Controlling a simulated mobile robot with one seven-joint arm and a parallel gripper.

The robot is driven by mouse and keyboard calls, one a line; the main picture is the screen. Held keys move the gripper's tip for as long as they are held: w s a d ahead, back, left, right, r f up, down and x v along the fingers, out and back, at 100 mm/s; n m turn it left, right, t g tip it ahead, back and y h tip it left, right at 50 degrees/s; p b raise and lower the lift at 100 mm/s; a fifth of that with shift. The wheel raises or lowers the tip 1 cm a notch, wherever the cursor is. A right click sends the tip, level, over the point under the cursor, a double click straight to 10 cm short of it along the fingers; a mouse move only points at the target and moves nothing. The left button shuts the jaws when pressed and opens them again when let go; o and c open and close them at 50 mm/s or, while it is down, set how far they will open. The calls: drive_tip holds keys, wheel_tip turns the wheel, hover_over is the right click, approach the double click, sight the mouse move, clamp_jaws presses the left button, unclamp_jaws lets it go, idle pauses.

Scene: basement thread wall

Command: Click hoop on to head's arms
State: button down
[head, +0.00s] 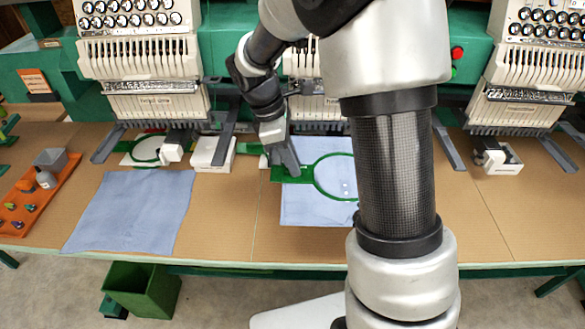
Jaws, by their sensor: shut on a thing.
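A green hoop (316,184) with a round ring and a flat bracket at its left lies over a light blue cloth (305,212) in front of the middle embroidery head (303,62). My gripper (287,172) is shut on the hoop's left bracket. My own arm hides the ring's right edge and most of the middle head. Dark arms reach forward over the table, one left of the middle head (226,130) and one at its right (447,150). The hoop's ring is in front of the head, and I cannot tell whether its bracket touches any arm.
Another green hoop (148,149) sits under the left head (145,70), with a blue cloth (135,212) in front. An orange tray (40,196) of small parts is at far left. A green bin (142,287) stands below. The brown table (475,215) is clear at front right.

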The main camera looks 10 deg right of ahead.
drive_tip(key=shift+w+d+f, duration=0.2)
drive_tip(key=shift+w+d, duration=0.1)
drive_tip(key=shift+w, duration=0.7)
drive_tip(key=shift+w+d+f, duration=0.15)
drive_tip(key=shift+w+d, duration=0.15)
drive_tip(key=shift+w, duration=0.75)
drive_tip(key=shift+w+d+f, duration=0.2)
drive_tip(key=shift+w+d, duration=0.1)
drive_tip(key=shift+w, duration=0.7)
drive_tip(key=shift+f, duration=0.15)
drive_tip(key=shift+a+f+p, duration=0.1)
drive_tip(key=shift+p, duration=0.2)
drive_tip(key=c, duration=1.7)
unclamp_jaws()
drive_tip(key=shift+c, duration=0.2)
